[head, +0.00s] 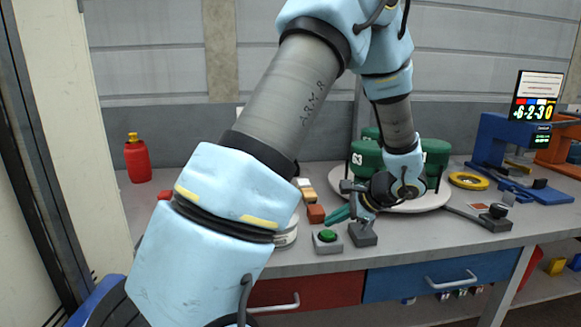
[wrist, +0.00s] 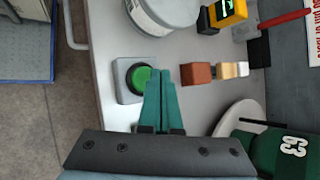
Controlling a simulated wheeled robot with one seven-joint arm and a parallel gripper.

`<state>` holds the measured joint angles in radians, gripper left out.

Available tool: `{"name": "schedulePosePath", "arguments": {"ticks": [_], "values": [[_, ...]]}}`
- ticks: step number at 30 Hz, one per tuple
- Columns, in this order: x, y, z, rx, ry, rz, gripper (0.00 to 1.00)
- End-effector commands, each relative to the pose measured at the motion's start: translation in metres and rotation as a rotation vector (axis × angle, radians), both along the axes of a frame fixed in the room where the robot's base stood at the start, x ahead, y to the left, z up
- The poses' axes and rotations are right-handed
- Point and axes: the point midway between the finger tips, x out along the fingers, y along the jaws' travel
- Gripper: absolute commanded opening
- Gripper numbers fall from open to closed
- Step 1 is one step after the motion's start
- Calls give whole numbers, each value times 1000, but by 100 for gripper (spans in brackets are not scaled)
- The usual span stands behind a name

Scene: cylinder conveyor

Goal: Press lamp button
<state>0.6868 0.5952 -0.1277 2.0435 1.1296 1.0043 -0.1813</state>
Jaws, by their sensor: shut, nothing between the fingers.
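A round green button (head: 327,236) sits on a small grey box near the front edge of the grey bench. In the wrist view the green button (wrist: 143,77) has a dark ring around it and lies just beyond my fingertips, slightly left. My gripper (head: 337,215) points down toward the button from above right in the head view. Its teal fingers (wrist: 160,76) are closed together with nothing between them. The tips appear a little above the button; the frames do not clearly show contact. No lamp is clearly identifiable.
Reddish and tan blocks (wrist: 195,74) stand beside the button box. A white round container (wrist: 165,12) is nearby. Green cylinders (head: 437,152) stand on a white round plate (head: 440,197). Another grey box (head: 362,235) is close right of the button. A red bottle (head: 137,160) stands at the left.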

Motion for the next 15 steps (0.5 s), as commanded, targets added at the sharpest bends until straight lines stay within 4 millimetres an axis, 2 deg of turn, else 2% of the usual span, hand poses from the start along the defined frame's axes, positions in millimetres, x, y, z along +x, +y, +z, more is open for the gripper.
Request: {"name": "schedulePosePath", "arguments": {"ticks": [5,15], "values": [[0,0,10,-1,-1,0,0],[0,0,43,0,-1,0,0]]}}
